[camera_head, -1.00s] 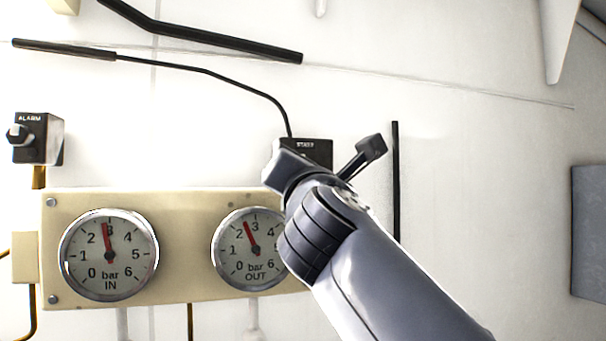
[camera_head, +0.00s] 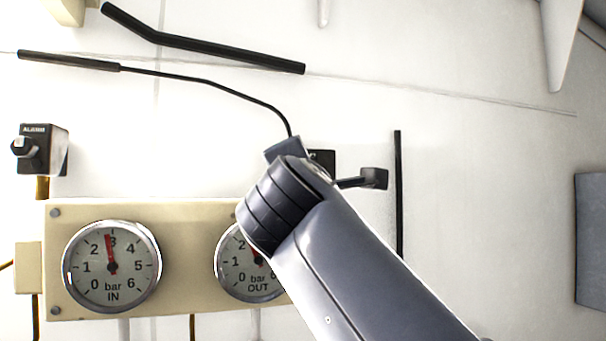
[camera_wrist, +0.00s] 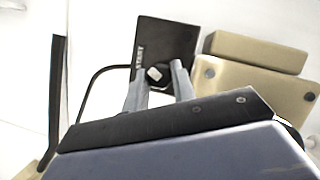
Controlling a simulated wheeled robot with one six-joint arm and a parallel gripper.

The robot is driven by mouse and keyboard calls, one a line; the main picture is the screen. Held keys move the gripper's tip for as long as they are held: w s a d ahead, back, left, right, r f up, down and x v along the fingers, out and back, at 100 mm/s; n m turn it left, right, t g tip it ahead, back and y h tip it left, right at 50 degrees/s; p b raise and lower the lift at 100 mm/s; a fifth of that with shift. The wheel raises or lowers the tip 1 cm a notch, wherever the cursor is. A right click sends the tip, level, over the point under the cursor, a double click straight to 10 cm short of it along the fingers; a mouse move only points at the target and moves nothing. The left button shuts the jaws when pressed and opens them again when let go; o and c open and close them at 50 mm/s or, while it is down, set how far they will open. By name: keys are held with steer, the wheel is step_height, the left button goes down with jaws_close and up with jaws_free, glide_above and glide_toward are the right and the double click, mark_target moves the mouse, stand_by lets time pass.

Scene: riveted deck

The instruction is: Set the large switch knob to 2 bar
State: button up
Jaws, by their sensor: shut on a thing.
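The switch is a black box (camera_wrist: 172,45) with a pale label, which looks like "START", on the wall. Its small knob (camera_wrist: 155,73) has a light face and sits between the two fingers of my gripper (camera_wrist: 157,82) in the wrist view. My gripper is shut on this knob. In the head view only part of the switch box (camera_head: 322,160) shows; my arm hides the knob and the fingers. The OUT gauge (camera_head: 232,278) is partly covered by my arm, and its red needle is mostly hidden. The IN gauge (camera_head: 112,290) reads just under 3 bar.
A beige panel (camera_head: 190,215) carries both gauges. An ALARM box (camera_head: 48,148) with a knob is at the left. A thin black cable (camera_head: 215,83) runs down to the switch. Black bars (camera_head: 230,57) (camera_head: 398,190) are on the wall. The wall at right is mostly clear.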

stand_by(0.4)
steer(key=o, duration=1)
steer(key=s+f+b, duration=0.2)
steer(key=s+b, duration=0.2)
steer(key=s, duration=0.6)
steer(key=shift+s+a, duration=0.3)
steer(key=shift+a, duration=0.1)
steer(key=shift+w+r, duration=0.1)
steer(key=shift+w, duration=0.05)
steer(key=w+r+p, duration=0.1)
steer(key=w+p, duration=0.3)
steer(key=w, duration=0.6)
steer(key=shift+w+d+r, duration=0.2)
steer(key=shift+d+r, duration=0.15)
